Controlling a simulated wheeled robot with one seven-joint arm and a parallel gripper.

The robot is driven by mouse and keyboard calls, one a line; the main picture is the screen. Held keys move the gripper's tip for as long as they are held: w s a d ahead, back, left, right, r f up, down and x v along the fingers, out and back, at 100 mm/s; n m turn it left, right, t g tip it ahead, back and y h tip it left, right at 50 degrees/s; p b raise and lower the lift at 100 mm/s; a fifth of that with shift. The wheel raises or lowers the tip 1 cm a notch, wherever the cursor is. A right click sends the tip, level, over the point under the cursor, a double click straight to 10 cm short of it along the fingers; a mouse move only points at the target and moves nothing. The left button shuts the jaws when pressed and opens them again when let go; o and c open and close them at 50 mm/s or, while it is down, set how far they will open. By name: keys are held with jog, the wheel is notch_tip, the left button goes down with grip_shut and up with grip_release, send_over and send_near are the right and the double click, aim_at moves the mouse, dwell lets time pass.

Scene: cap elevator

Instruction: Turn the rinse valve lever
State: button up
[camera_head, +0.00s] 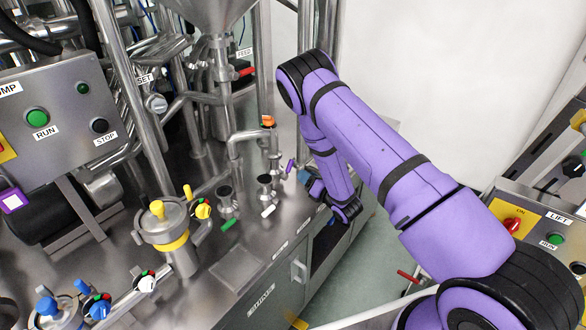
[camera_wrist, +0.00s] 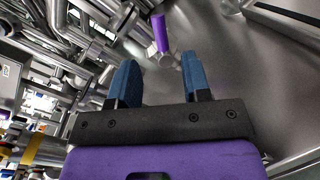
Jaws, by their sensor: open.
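A small valve with a purple lever (camera_head: 290,166) stands near the right edge of the steel bench, just left of my gripper (camera_head: 314,186). In the wrist view the purple lever (camera_wrist: 160,33) points up, beyond the tips of my gripper (camera_wrist: 160,62) and in line with the gap between its blue fingers. The fingers are apart with nothing between them, and I see no contact with the lever. I cannot read which label names the rinse valve.
A hopper (camera_head: 212,15) and upright pipes stand at the back. A strainer with a yellow band (camera_head: 165,243) and several coloured valves stand on the left of the bench. A control box (camera_head: 58,115) is at left, a lift panel (camera_head: 525,225) at right.

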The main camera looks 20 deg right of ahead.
aim_at(292, 164)
jog(key=x, duration=0.8)
jog(key=shift+w+a, duration=0.15)
jog(key=shift+w, duration=0.15)
grip_shut()
